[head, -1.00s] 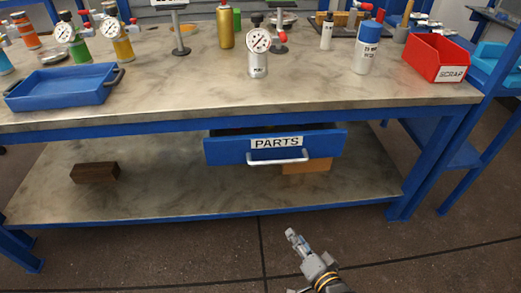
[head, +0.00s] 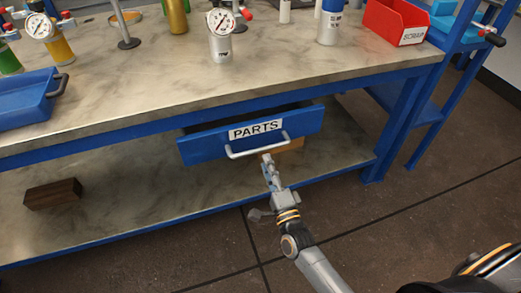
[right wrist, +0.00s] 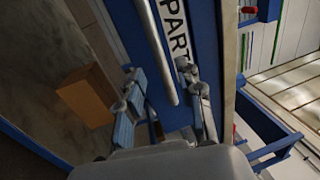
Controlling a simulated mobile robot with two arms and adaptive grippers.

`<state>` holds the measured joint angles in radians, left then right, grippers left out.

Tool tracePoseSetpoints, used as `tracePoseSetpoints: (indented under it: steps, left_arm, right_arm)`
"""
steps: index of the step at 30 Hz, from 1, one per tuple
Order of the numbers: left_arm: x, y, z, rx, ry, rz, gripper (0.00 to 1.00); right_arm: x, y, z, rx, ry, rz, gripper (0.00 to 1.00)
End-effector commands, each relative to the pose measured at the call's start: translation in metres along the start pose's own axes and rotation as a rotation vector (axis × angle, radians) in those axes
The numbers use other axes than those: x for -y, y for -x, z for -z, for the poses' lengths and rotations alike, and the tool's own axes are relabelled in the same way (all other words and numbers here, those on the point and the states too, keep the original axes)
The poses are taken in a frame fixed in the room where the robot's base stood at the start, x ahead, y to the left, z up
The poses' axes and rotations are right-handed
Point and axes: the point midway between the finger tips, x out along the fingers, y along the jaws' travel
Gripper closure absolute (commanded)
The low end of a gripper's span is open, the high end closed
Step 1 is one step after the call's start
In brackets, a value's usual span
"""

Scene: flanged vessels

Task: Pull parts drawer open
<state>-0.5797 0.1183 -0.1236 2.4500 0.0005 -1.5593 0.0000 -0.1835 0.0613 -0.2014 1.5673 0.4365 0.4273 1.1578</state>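The blue parts drawer (head: 195,150), with its white PARTS label (head: 255,130), hangs under the workbench top. A dark gap shows above its front, so it stands slightly open. Its pale bar handle (head: 240,154) crosses the front below the label. My right gripper (head: 267,161) is just below the handle's right part in the head view. In the right wrist view, its two fingers (right wrist: 158,75) are spread apart and the handle (right wrist: 152,35) runs between them. I cannot tell whether they touch it. My left gripper is not in view.
A brown block (head: 52,194) and an orange-brown box (head: 290,145) are on the lower shelf. The bench top holds a blue tray (head: 25,105), a gauged vessel (head: 220,45) and a red scrap bin (head: 395,22). The floor in front is clear.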

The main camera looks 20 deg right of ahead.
Motion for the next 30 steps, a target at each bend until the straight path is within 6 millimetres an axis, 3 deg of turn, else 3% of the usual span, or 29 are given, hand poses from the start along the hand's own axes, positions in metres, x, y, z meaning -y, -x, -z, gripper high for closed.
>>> tracePoseSetpoints:
  steps: [3, 9, 22, 27, 30]
  left_arm:
    - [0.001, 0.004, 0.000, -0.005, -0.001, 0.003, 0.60]
    - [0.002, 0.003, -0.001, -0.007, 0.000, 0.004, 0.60]
    - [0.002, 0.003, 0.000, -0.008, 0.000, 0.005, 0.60]
    - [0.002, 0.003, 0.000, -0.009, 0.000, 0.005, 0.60]
    - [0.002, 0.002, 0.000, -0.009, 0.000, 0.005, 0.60]
  right_arm:
    - [0.000, -0.025, 0.000, -0.001, -0.001, 0.003, 0.63]
    - [0.000, -0.052, 0.000, 0.000, 0.000, 0.002, 0.63]
    - [0.000, -0.061, 0.000, 0.000, 0.000, -0.001, 0.63]
    - [0.000, -0.061, 0.000, 0.000, 0.000, -0.001, 0.98]
    - [0.000, -0.061, 0.000, 0.000, 0.001, -0.001, 1.00]
